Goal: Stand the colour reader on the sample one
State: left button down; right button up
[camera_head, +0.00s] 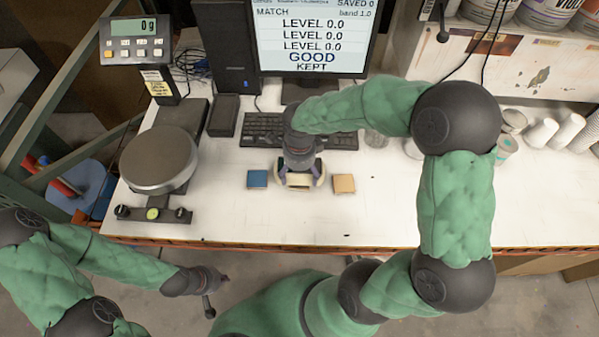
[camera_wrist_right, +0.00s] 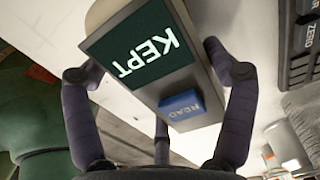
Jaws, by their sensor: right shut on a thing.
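The colour reader (camera_head: 299,181) is a pale block in my right gripper (camera_head: 300,178), low over the white table between two small tiles. In the right wrist view the reader (camera_wrist_right: 165,93) has a dark green screen reading KEPT and a blue READ button. The fingers of the right gripper (camera_wrist_right: 158,80) are shut around its sides. A blue tile (camera_head: 257,179) lies to its left and an orange tile (camera_head: 343,184) to its right. I cannot tell whether the reader touches the table, or what is under it. My left gripper (camera_head: 217,293) is in front of the table edge; its fingers are unclear.
A monitor (camera_head: 312,36) shows MATCH, LEVEL 0.0 lines, GOOD, KEPT and SAVED 0. A keyboard (camera_head: 262,130) lies behind the reader. A round scale (camera_head: 160,160) stands at left, its display (camera_head: 134,27) at 0 g. White cups (camera_head: 541,133) lie at right.

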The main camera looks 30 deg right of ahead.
dwell(0.3)
jog(key=o, duration=1.5)
jog(key=shift+f, duration=0.1)
jog(key=shift+r, duration=0.45)
notch_tip(320, 180, up, 11)
jog(key=shift+r+p, duration=0.2)
jog(key=shift+p, duration=0.75)
